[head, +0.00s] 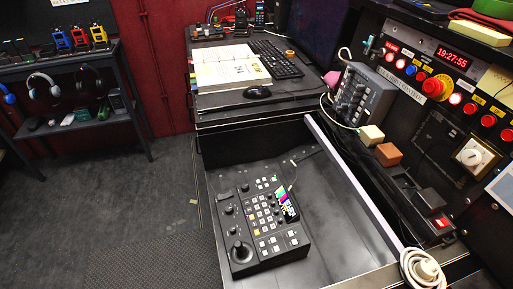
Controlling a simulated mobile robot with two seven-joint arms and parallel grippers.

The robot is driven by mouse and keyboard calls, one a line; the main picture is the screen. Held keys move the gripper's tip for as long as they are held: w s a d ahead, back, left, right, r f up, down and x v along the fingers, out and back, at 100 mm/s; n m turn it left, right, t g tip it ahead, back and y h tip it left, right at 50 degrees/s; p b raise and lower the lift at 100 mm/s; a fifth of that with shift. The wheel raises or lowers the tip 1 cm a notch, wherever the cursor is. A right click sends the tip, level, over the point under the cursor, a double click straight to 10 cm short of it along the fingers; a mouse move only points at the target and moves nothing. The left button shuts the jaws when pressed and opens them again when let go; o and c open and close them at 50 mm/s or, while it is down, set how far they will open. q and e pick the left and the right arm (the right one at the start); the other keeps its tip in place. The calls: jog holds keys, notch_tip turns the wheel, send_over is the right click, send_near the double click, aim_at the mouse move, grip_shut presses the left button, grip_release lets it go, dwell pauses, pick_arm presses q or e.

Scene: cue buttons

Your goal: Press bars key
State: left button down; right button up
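A black control panel (259,225) lies at an angle on the dark recessed surface at the lower middle of the head view. It carries several small pale keys, a few lit yellowish, plus knobs and a joystick (240,250) at its near left corner. A small screen (287,207) on its right side shows coloured bars. The key labels are too small to read, so I cannot tell which one is the bars key. Neither of my grippers is in view.
A raised edge (350,198) runs along the panel's right. Beyond it stand a grey button box (362,95) and a wall console with a red knob (437,87). A coiled white cable (422,268) sits at lower right. A keyboard (277,59) and open binder (230,68) lie behind.

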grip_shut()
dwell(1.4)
